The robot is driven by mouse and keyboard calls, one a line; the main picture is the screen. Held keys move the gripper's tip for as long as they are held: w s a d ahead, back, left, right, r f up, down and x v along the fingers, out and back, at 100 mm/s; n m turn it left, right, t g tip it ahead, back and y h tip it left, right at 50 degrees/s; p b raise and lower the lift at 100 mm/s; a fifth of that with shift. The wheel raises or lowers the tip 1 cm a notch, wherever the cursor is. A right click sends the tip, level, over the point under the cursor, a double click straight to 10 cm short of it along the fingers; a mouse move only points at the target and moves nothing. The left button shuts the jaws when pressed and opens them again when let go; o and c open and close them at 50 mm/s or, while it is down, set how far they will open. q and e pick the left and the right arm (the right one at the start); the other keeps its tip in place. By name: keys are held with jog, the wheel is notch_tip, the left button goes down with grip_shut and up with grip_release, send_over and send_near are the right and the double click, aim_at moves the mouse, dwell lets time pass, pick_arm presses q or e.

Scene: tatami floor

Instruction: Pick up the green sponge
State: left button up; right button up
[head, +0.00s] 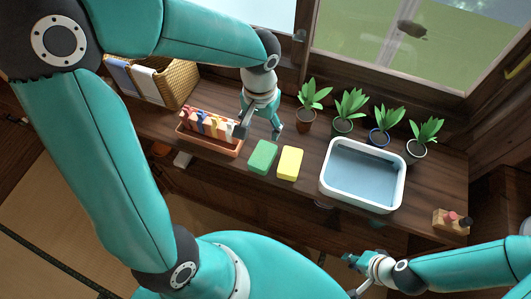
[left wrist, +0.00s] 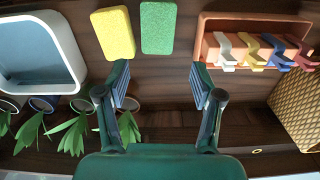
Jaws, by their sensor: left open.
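The green sponge (head: 263,157) lies flat on the wooden shelf, just left of the yellow sponge (head: 290,163) in the head view. My left gripper (head: 260,131) is open and empty above the shelf, on the window side of the green sponge. In the left wrist view the green sponge (left wrist: 157,27) is at the top, beyond and between the two open fingertips (left wrist: 160,75), and not touched. My right gripper (head: 351,275) is low in the head view, away from the sponges, with its fingers apart and nothing between them.
A terracotta planter (head: 232,152) with several coloured clips stands left of the sponges. A white basin (head: 326,188) of water stands to the right. Several potted plants (head: 350,103) line the window side. A wicker basket (head: 178,85) is at the far left, a wooden block (head: 446,222) far right.

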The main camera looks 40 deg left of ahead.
aim_at(263, 155)
pick_arm(q)
jog(key=f, duration=1.4)
jog(key=shift+d+f, duration=0.15)
jog(key=shift+d, duration=0.05)
jog(key=c, duration=0.4)
